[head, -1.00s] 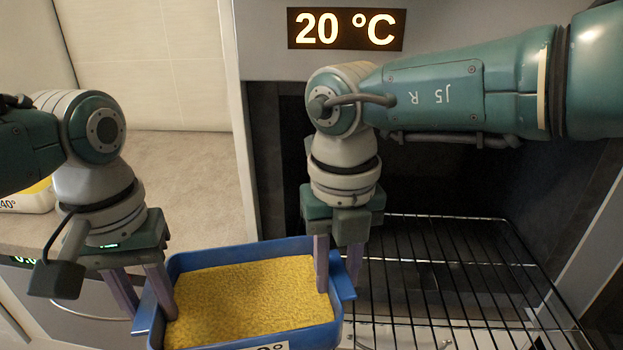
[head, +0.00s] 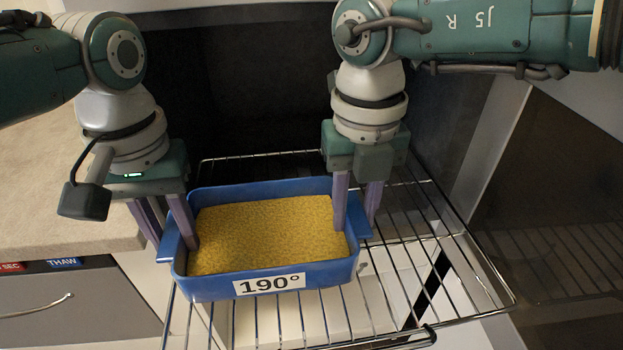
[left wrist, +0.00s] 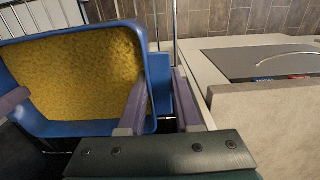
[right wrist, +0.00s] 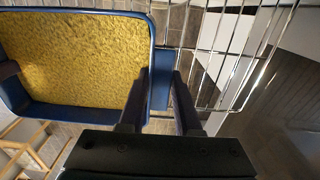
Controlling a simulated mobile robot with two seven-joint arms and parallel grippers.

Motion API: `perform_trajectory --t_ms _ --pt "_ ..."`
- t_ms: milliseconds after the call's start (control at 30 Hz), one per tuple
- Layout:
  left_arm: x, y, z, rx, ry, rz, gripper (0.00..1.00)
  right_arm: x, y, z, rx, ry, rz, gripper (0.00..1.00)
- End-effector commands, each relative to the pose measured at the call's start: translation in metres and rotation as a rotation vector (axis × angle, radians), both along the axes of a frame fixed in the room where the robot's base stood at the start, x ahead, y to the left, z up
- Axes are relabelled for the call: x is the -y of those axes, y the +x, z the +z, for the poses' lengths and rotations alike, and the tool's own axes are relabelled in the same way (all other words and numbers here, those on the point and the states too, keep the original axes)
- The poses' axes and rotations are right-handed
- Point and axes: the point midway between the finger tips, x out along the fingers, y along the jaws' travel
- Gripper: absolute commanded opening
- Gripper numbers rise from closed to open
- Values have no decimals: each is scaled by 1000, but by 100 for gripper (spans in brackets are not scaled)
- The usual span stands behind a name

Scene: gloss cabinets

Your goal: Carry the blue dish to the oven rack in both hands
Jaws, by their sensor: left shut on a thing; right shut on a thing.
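The blue dish (head: 325,277) is full of yellow grainy food and has a "190°" label on its front. My left gripper (head: 172,228) is shut on its left end, and my right gripper (head: 353,215) is shut on its right end. In the left wrist view the dish (left wrist: 90,128) lies between and beside the fingers (left wrist: 160,103); the right wrist view shows the dish (right wrist: 70,112) and fingers (right wrist: 160,100) likewise. The wire oven rack (head: 455,283) is pulled out under the dish. The dish is level over its left part; I cannot tell whether it touches the wires.
The dark oven cavity (head: 240,90) opens behind the rack. A beige counter (head: 60,190) with a drawer front (head: 70,305) below it stands at the left. The rack's right part is bare. A dark glossy panel (head: 560,220) is at the right.

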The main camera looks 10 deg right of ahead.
Motion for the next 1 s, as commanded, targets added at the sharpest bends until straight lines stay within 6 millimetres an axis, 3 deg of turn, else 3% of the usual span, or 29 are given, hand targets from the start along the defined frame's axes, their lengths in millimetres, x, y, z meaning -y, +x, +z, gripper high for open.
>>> perform_trajectory --t_ms 267,800,833,1000 --pt "-2 0 -12 0 6 1 0 3 1 -11 1 -7 -4 0" --pt "-2 0 -52 0 6 1 0 3 1 -52 1 -7 -4 0" --pt "-3 0 -49 -1 6 2 35 3 0 -49 0 -7 -4 35" --pt "-2 0 -47 -1 4 1 54 2 0 -47 -1 -5 -3 54"
